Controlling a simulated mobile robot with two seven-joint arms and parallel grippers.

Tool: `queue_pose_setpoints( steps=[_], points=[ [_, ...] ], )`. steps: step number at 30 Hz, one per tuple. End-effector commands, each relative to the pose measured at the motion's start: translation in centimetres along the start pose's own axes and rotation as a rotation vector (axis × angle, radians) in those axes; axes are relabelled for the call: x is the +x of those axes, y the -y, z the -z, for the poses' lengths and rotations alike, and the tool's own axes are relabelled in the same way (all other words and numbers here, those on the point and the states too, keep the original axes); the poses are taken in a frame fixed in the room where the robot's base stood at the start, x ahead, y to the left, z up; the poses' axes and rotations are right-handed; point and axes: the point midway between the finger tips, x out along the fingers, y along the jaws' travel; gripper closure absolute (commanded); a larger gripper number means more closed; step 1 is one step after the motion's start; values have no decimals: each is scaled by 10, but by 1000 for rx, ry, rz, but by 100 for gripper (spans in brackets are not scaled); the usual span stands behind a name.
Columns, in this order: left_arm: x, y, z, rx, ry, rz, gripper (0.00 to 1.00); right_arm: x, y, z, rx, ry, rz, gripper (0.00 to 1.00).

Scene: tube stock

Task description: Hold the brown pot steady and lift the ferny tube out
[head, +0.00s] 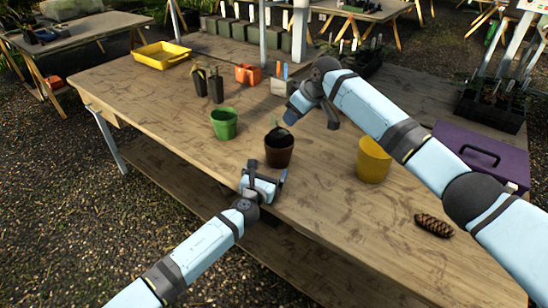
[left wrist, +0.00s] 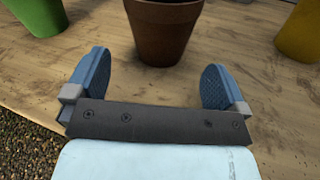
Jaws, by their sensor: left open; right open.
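The brown pot (head: 279,155) stands upright near the front edge of the wooden table; its lower part also shows in the left wrist view (left wrist: 165,32). A dark shape with a thin pale-green sprig, seemingly the ferny tube (head: 278,132), shows at its mouth, partly hidden and too small to make out well. My left gripper (head: 267,173) is open just in front of the pot; in the left wrist view its fingers (left wrist: 155,82) are spread apart, with the pot beyond them and nothing between. My right gripper (head: 312,120) is open and empty, above and right of the pot.
A green pot (head: 224,124) stands left of the brown pot and a yellow pot (head: 374,161) right. Two dark planted tubes (head: 215,88), an orange pot (head: 248,74) and a yellow tray (head: 161,55) are farther back. A purple case (head: 505,168) and pine cone (head: 434,226) lie right.

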Motion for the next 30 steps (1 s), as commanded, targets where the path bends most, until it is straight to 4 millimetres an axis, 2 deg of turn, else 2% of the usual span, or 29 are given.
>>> queue_pose_setpoints(
  steps=[1, 6, 12, 18, 27, 30],
  points=[
    [12, 0, -1, 1, 1, -2, 0, 0, 0, 0, 0, 0, 0, 57],
    [45, 0, -1, 2, 0, -1, 0, 0, 0, 0, 0, 0, 0, 57],
    [72, 0, 0, 1, -1, 0, 0, 0, 0, 0, 0, 0, 0, 57],
    [82, 0, 0, -1, -1, 0, 0, 0, 0, 0, 0, 0, 0, 57],
    [84, 0, 0, -3, 0, 0, 0, 0, 0, 0, 0, 0, 0, 57],
    [83, 0, 0, -3, 0, 0, 23, 0, 0, 0, 0, 0, 0, 57]
  ],
)
